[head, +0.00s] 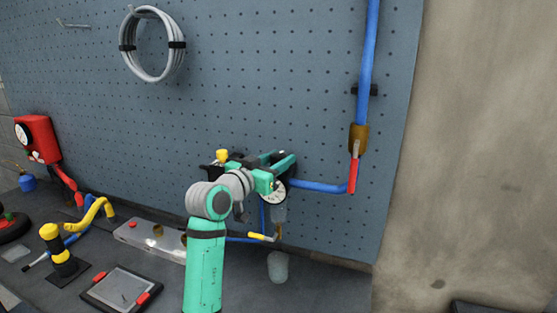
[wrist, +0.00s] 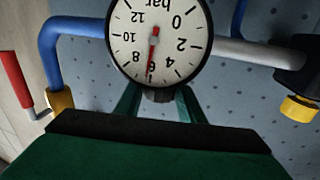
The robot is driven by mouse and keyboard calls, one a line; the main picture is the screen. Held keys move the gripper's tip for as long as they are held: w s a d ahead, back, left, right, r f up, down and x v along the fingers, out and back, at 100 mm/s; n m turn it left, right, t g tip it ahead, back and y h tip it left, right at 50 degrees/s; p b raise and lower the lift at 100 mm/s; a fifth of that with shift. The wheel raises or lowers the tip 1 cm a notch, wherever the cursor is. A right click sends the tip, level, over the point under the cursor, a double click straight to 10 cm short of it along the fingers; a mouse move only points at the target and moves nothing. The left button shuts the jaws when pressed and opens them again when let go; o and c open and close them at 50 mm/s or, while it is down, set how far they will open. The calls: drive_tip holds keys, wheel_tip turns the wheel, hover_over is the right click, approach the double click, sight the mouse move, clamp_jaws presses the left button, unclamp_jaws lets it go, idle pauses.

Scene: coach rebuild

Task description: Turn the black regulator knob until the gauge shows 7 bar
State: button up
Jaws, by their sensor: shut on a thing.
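The round white gauge (wrist: 128,38) fills the top middle of the wrist view and appears upside down there. Its red needle lies at about the 6 mark, perhaps slightly to the 8 side. In the head view the gauge (head: 273,192) is partly covered by my gripper (head: 274,166). The black regulator knob (wrist: 160,98) shows only as a small dark part just below the dial. The green fingers of my gripper (wrist: 159,101) stand on either side of it, shut on it. My dark gripper body hides the rest of the knob.
A blue pipe (head: 318,187) runs right from the regulator to a red-handled valve (head: 353,174) on the pegboard. A yellow-capped fitting (head: 222,156) is close on the left. A clear cup (head: 278,267) stands on the bench below.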

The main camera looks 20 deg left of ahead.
drive_tip(key=shift+m+g+h, duration=0.3)
drive_tip(key=shift+m+h, duration=0.2)
drive_tip(key=shift+h, duration=0.4)
drive_tip(key=shift+s, duration=0.1)
drive_tip(key=shift+h, duration=0.3)
drive_tip(key=o, duration=1)
drive_tip(key=shift+a, duration=0.3)
drive_tip(key=shift+o, duration=0.2)
drive_tip(key=shift+d, duration=0.4)
drive_tip(key=shift+s+a, duration=0.25)
drive_tip(key=shift+a, duration=0.05)
drive_tip(key=v, duration=1)
